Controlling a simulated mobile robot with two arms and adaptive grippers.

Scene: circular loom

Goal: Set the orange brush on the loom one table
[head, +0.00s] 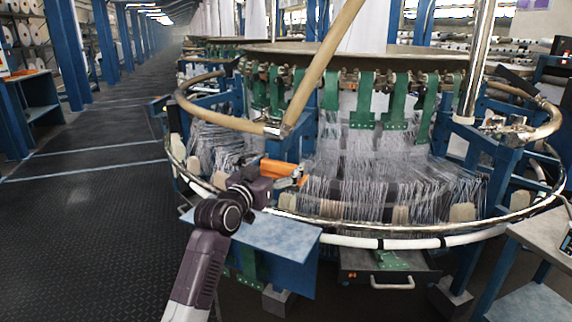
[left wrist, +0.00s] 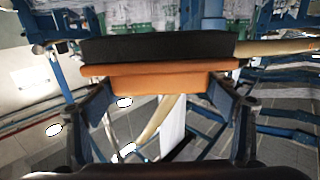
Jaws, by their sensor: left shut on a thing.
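The orange brush (head: 279,168) is in my left gripper (head: 290,180), above the back edge of a small blue table (head: 275,236) at the front of the loom. In the left wrist view the brush (left wrist: 160,70) lies crosswise, with an orange body and a wide black part along its far side. The two fingers of the left gripper (left wrist: 160,92) press on the orange body from both sides. The brush appears held clear of the table top, which looks bare. My right gripper is not in view.
The circular loom (head: 350,205) fills the middle and right, with a pale hose ring and a metal rim close behind the gripper. An open drawer (head: 390,270) sits low, right of the table. A grey table (head: 545,235) stands at right. The floor at left is clear.

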